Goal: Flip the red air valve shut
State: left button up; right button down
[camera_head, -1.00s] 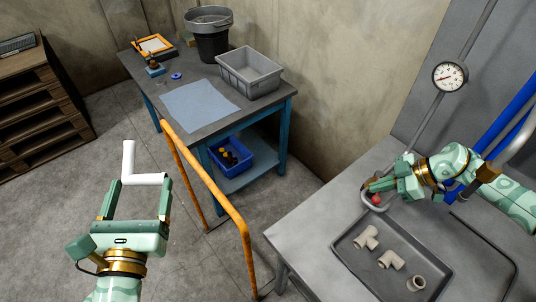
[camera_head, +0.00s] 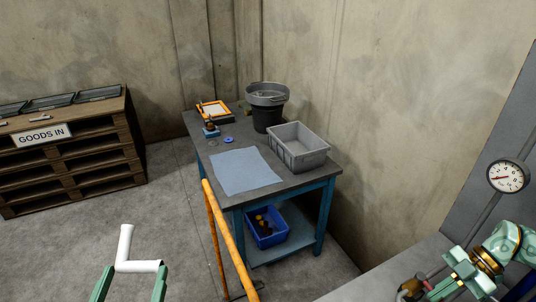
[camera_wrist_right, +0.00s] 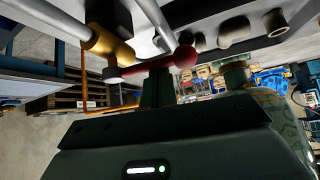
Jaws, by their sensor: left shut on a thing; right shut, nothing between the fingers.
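The red air valve shows in the right wrist view as a red lever (camera_wrist_right: 150,66) with a round red knob, beside a brass body (camera_wrist_right: 110,47). My right gripper (camera_wrist_right: 158,88) is shut and empty, its fingertips close to the lever; I cannot tell whether they touch. In the head view my right gripper (camera_head: 427,287) is at the lower right edge, by the grey bench, and the valve is mostly hidden or cut off there. My left gripper (camera_head: 135,270) is shut on a white pipe elbow (camera_head: 124,246), held at the lower left with one leg pointing up.
A blue-legged table (camera_head: 300,187) holds a grey bin (camera_head: 300,155), a black bucket (camera_head: 267,118) and a blue sheet. An orange rail (camera_head: 222,235) stands before it. A pressure gauge (camera_head: 507,176) is at right, a pallet rack (camera_head: 72,165) at left. The floor between is clear.

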jog(key=shift+w+d, duration=0.1)
jog(key=shift+d, duration=0.25)
dwell(0.4)
jog(key=shift+r, duration=0.1)
jog(key=s+a+r+p, duration=0.4)
jog(key=s+a+r, duration=0.5)
jog(key=r, duration=0.3)
jog(key=shift+s+a+r+p, duration=0.15)
jog(key=shift+a+r+p, duration=0.25)
jog(key=shift+a, duration=0.4)
